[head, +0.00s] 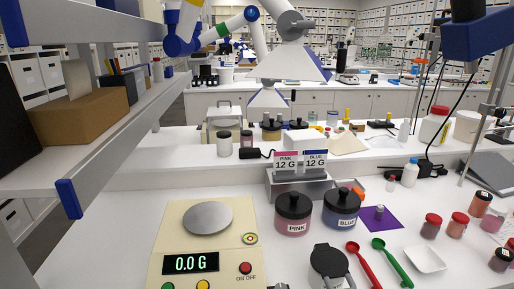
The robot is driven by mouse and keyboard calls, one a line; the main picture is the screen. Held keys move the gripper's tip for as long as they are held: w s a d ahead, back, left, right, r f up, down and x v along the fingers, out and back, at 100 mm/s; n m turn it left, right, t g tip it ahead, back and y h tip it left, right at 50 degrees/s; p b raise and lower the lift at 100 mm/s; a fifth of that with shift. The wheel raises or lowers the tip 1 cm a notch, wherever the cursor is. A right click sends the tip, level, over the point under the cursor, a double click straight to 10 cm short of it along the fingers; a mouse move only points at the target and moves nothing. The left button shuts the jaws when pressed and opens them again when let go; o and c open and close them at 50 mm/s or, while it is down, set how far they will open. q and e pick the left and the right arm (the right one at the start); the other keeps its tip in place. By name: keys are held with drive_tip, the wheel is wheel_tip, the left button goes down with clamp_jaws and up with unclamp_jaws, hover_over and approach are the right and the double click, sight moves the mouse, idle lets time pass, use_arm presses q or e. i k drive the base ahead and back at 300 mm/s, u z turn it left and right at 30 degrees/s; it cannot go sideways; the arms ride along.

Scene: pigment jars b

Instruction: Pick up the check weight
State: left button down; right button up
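A small grey metal cylinder, which looks like the check weight (379,211), stands upright on a purple cloth (377,224) to the right of the BLUE jar (341,209). Nothing touches it from above, and its top and front are visible. Neither of my grippers can be made out in the head view, so their positions relative to the weight are not shown.
The PINK jar (293,214) stands left of the BLUE jar. A scale (172,218) reads 0.0 G. A dark-topped object (329,262), red spoon (364,264), green spoon (391,263) and white dish (426,260) lie in front. Red-lidded jars (431,226) stand right. A shelf (105,130) overhangs left.

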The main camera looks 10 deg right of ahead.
sight(378, 213)
drive_tip(key=z, duration=2.95)
drive_tip(key=i, duration=1.35)
drive_tip(key=u, duration=1.9)
